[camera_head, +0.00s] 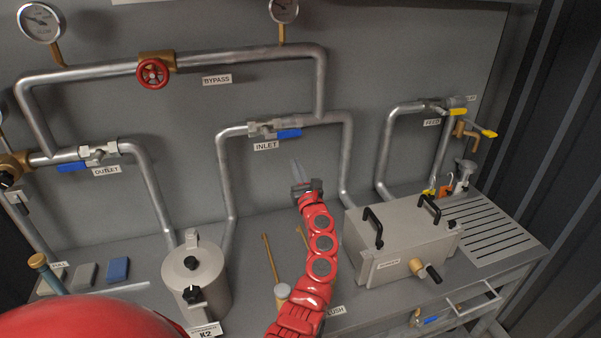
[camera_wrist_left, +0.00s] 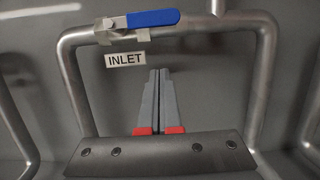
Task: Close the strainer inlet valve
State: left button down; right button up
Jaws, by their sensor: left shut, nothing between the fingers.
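The inlet valve (camera_head: 262,130) sits on the upper horizontal pipe above the INLET label (camera_head: 265,146). Its blue handle (camera_head: 289,133) lies along the pipe; it also shows in the left wrist view (camera_wrist_left: 140,19), at the top, pointing right and slightly tilted. My left gripper (camera_head: 297,172) is below the valve and label, apart from the handle. In the left wrist view its fingers (camera_wrist_left: 158,75) are together and empty, below and right of the label. My right gripper is not in view.
The outlet valve (camera_head: 98,152) with a blue handle is left; the red bypass wheel (camera_head: 152,73) is above. A grey lidded box (camera_head: 405,247) with black handles stands right of my arm. A metal canister (camera_head: 193,280) stands left. The wall between the inlet pipes is clear.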

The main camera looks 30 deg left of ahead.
aim_at(284, 134)
pick_arm(q)
notch_tip(284, 134, up, 5)
jog(key=w+a+p, duration=0.2)
jog(key=p, duration=0.1)
jog(key=shift+w+a+p, duration=0.15)
jog(key=shift+a+p, duration=0.2)
jog(key=shift+p, duration=0.05)
jog(key=shift+f, duration=0.15)
